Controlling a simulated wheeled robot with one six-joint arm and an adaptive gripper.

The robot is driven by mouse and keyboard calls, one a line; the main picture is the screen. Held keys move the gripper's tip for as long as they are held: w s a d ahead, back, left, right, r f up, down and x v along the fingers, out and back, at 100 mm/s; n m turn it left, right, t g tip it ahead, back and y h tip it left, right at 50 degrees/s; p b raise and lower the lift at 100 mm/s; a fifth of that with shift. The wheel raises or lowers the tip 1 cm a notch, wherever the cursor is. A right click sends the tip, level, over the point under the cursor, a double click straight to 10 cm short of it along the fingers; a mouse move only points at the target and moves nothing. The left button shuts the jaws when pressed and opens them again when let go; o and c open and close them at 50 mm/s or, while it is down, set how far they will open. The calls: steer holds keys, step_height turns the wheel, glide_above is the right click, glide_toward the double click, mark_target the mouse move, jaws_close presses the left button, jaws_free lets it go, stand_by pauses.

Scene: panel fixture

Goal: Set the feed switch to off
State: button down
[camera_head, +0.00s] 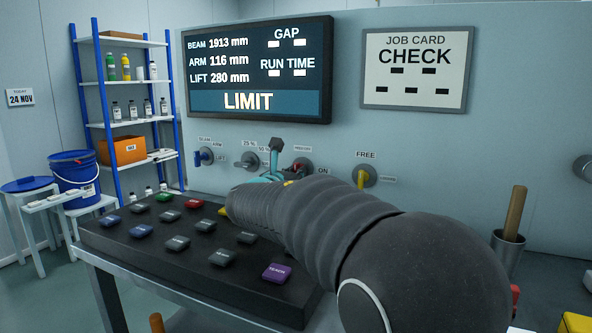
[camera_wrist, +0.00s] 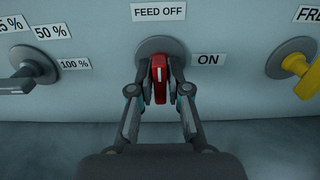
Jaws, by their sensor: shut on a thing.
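The feed switch is a red handle (camera_wrist: 159,80) on a round grey base on the wall panel, in the middle of the wrist view. The FEED OFF label (camera_wrist: 158,11) is above it and the ON label (camera_wrist: 208,60) is to its right. The handle stands upright in the picture, in line with FEED OFF. My gripper (camera_wrist: 159,88) has a finger on each side of the handle and is shut on it. In the head view my gripper (camera_head: 284,168) is at the panel, and my arm and fingers hide most of the switch.
A blue-handled switch (camera_head: 203,157) is further left. A sloped key console (camera_head: 128,243) lies below my arm. The screen (camera_head: 258,70) reads LIMIT.

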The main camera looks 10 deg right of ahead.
stand_by(0.4)
steer(key=c, duration=1.2)
jaws_free()
steer(key=v, duration=1.2)
